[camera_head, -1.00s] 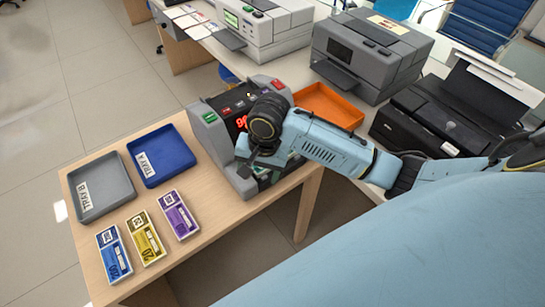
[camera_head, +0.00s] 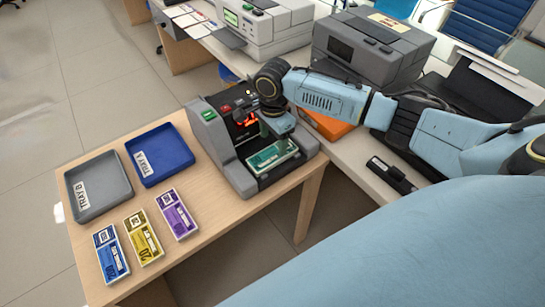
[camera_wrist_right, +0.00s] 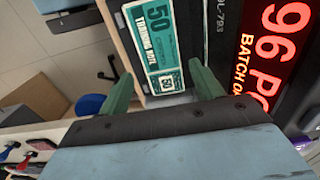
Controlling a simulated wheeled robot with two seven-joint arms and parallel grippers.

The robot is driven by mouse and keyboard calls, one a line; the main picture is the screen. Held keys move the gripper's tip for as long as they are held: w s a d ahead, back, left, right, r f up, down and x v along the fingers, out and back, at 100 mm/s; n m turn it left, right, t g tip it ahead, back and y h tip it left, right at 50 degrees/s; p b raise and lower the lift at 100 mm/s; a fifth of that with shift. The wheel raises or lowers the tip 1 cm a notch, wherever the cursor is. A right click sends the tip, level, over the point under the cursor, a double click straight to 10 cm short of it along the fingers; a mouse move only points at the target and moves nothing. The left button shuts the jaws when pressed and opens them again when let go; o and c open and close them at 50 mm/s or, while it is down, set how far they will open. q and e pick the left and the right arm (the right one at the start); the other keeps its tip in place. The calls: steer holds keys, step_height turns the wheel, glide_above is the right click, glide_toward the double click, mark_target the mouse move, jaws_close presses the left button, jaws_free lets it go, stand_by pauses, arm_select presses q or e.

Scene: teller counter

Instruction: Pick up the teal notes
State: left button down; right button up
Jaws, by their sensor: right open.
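The teal notes (camera_head: 272,155) are a bundle lying in the front slot of the grey counting machine (camera_head: 226,161). In the right wrist view the teal notes (camera_wrist_right: 159,45) show the number 50 and lie just beyond my fingers. My right gripper (camera_head: 272,132) is open and above the back part of the notes; in the wrist view its two green fingers (camera_wrist_right: 160,90) are spread wide with nothing between them held. I cannot tell whether a finger touches the notes. My left gripper is not in view.
Blue tray A (camera_head: 187,150) and grey tray B (camera_head: 71,178) sit on the wooden table. Blue (camera_head: 111,254), yellow (camera_head: 143,238) and purple (camera_head: 179,215) note bundles lie in front. An orange tray (camera_head: 329,127) and a grey printer (camera_head: 372,48) stand behind my right arm.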

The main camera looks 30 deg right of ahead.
mark_target(273, 154)
steer(key=shift+a+f+b, duration=0.1)
steer(key=shift+f+b, duration=0.55)
steer(key=shift+f, duration=2.05)
steer(key=c, duration=0.9)
